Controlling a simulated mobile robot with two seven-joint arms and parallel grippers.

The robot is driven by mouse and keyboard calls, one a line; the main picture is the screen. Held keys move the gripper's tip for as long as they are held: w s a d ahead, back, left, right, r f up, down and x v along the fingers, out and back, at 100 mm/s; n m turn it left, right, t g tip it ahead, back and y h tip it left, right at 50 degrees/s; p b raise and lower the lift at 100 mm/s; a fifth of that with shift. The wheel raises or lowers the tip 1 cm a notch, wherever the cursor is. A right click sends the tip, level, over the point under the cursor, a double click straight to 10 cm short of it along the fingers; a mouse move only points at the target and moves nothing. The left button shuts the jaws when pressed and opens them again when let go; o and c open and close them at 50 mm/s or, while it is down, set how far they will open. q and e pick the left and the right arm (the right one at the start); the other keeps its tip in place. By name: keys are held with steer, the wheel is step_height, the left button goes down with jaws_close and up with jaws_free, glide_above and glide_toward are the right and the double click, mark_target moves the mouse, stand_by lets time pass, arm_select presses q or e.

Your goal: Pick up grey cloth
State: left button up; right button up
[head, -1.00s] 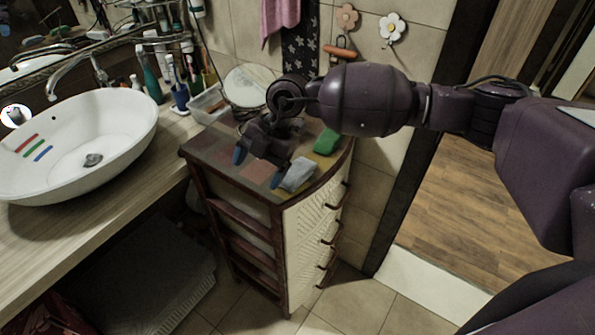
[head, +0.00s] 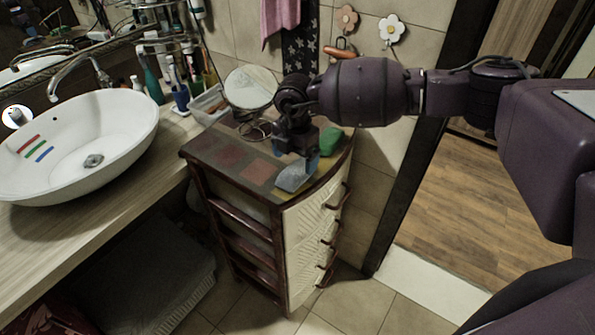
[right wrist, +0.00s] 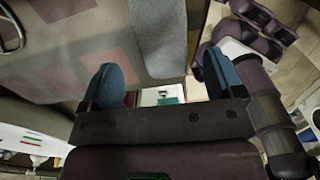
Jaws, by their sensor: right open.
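The grey cloth (head: 293,177) lies folded on the front corner of the small drawer cabinet's top (head: 226,157). In the right wrist view the grey cloth (right wrist: 158,38) shows ahead of and between the fingers. My right gripper (head: 312,160) points down just above and beside the cloth, and hides part of it. Its two blue fingertips are apart with nothing held between them, as the right wrist view shows (right wrist: 163,75). I cannot tell whether a finger touches the cloth. My left gripper is not in view.
A green cloth (head: 328,141) lies just behind, near the cabinet's right edge. A round mirror (head: 250,87) and a clear bin (head: 208,103) stand at the back. A white basin (head: 75,140) is on the counter to the left. The cabinet's front-left top is clear.

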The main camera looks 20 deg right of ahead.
mark_target(296, 169)
steer(key=f, duration=0.3)
steer(key=shift+s+f+p, duration=0.25)
steer(key=shift+s+p, duration=0.05)
steer(key=shift+p, duration=0.05)
steer(key=shift+f, duration=0.5)
steer(key=c, duration=1.1)
steer(key=shift+r, duration=0.15)
step_height(296, 169, up, 20)
steer(key=shift+f+b, duration=0.1)
steer(key=shift+b, duration=0.85)
